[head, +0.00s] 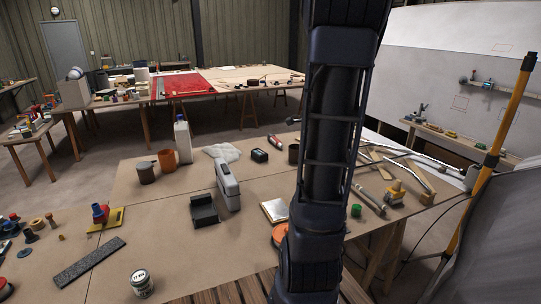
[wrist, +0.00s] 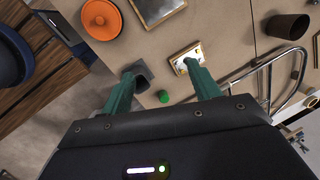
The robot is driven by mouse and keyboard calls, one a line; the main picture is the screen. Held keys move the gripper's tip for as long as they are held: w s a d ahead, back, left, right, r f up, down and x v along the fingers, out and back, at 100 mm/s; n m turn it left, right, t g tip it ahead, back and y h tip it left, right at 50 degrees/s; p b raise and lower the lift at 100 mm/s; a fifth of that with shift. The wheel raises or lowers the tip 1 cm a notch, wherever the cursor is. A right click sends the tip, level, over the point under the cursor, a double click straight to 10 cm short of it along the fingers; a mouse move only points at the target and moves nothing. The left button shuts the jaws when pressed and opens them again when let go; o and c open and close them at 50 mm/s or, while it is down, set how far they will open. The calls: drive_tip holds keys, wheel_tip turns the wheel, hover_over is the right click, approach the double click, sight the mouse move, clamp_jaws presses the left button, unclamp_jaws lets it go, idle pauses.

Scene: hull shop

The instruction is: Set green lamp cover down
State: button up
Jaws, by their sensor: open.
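The green lamp cover (head: 356,210) is a small green cylinder. It rests on the tan tabletop near its right edge, just right of my arm in the head view. In the wrist view the lamp cover (wrist: 163,96) shows between my two green fingers and looks well below them. My gripper (wrist: 160,70) is open, its fingers wide apart with nothing held. The gripper is not visible in the head view, where my arm fills the middle.
An orange round lid (wrist: 101,18) and a framed plate (head: 275,211) lie nearby. A yellow-topped block (head: 397,191) and bent metal tubes (head: 418,172) are to the right. A yellow pole (head: 505,110) stands beyond the table's edge. Bare tabletop (head: 150,215) lies farther left.

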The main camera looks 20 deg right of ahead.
drive_tip(key=s+a+r+n+t, duration=0.1)
drive_tip(key=s+a+r+n, duration=0.3)
drive_tip(key=s+a+n, duration=0.3)
drive_tip(key=s+a+r+n+t, duration=0.1)
drive_tip(key=s+a+r+n, duration=0.4)
drive_tip(key=a+n, duration=0.9)
drive_tip(key=shift+s+a+r, duration=0.2)
drive_tip(key=shift+s+a, duration=0.05)
drive_tip(key=shift+s, duration=1.2)
